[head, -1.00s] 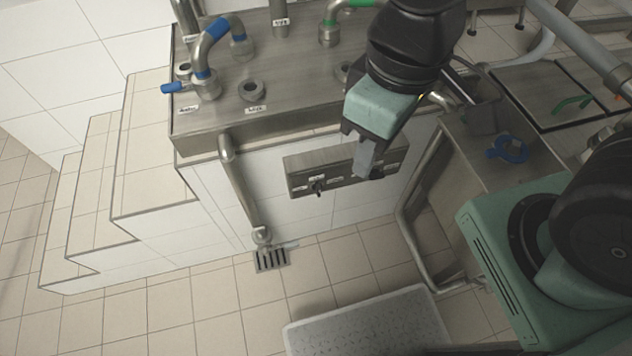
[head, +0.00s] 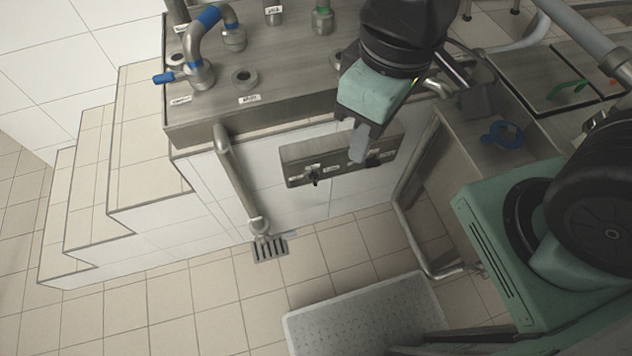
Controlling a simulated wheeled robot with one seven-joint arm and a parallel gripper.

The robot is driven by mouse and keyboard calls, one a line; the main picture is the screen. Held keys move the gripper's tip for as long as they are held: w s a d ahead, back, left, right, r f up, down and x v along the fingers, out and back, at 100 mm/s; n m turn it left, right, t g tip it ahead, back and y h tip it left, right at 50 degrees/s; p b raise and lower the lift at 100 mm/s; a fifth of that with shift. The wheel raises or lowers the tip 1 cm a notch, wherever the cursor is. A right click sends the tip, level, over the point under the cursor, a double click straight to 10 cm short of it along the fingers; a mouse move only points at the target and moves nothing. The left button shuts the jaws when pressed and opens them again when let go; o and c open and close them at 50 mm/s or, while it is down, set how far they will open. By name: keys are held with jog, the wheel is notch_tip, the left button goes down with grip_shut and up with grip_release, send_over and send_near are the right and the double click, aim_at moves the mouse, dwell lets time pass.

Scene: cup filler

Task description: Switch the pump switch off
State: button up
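A steel switch panel (head: 338,148) is fixed to the front of the white tiled block. It carries a dark switch (head: 313,178) on its left part, with small labels beside it. A second dark switch (head: 376,160) shows at its right part, partly hidden by my gripper. The lettering is too small to read, so I cannot tell which is the pump switch or its position. My gripper (head: 358,146) points down in front of the panel's right half, with a grey finger just left of the right switch. I cannot tell whether it touches the switch or how wide the fingers are.
Steel pipes with blue fittings (head: 200,55) stand on the steel top above the panel. A vertical pipe (head: 238,180) runs down left of the panel to a floor drain (head: 270,250). A grey platform (head: 365,318) lies on the floor. A blue-handled valve (head: 503,140) is at right.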

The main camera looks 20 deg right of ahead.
jog(key=w+f+m+t+h+b, duration=0.15)
jog(key=w+f+m+b, duration=0.4)
jog(key=f+b, duration=0.9)
jog(key=m+t+b, duration=0.2)
jog(key=t+b, duration=0.1)
jog(key=b, duration=0.8)
send_near(316, 178)
jog(key=shift+y, duration=0.45)
jog(key=b+x, duration=0.6)
jog(key=x, duration=0.1)
jog(key=b+x, duration=0.3)
jog(key=x, duration=0.1)
jog(key=shift+d+f, duration=0.25)
jog(key=shift+d, duration=0.1)
jog(key=shift+c, duration=0.3)
grip_shut()
